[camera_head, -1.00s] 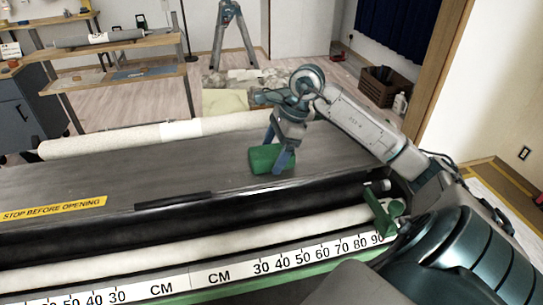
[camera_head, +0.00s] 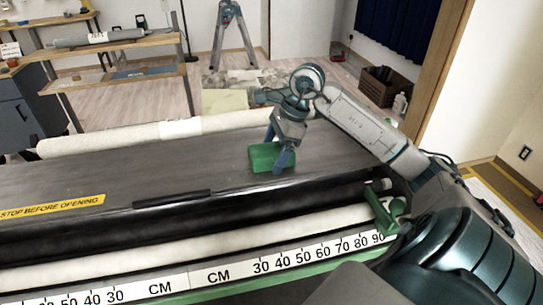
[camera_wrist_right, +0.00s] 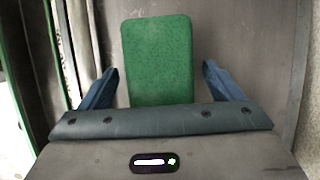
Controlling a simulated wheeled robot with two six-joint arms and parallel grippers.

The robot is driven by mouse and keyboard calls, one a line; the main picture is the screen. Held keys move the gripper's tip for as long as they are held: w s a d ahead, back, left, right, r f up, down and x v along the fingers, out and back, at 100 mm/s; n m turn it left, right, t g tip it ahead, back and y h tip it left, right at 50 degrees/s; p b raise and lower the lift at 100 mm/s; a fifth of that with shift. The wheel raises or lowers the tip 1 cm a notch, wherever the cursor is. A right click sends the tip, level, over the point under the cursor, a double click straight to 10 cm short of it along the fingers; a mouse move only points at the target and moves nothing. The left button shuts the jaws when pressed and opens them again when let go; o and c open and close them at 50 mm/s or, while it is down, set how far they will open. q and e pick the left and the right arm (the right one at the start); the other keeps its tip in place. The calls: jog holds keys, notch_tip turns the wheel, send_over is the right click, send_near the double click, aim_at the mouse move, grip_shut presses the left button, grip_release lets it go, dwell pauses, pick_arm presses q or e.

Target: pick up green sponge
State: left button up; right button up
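The green sponge (camera_head: 262,155) is a rounded rectangular block on the dark top of the pasting machine (camera_head: 120,178). My right gripper (camera_head: 277,154) is over the sponge, pointing down, with its blue fingers around it in the head view. In the right wrist view the sponge (camera_wrist_right: 158,55) lies between the two fingers of the right gripper (camera_wrist_right: 160,88). The fingers are spread, with a gap on each side of the sponge. My left gripper is not in view.
A pale roll (camera_head: 120,137) lies along the machine's back edge. A white ruler strip (camera_head: 230,275) runs along its front. The dark top left of the sponge is clear. A workbench (camera_head: 110,72) and a stepladder (camera_head: 233,35) stand behind.

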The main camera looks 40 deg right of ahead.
jog(key=c, duration=1)
jog(key=shift+r, duration=0.1)
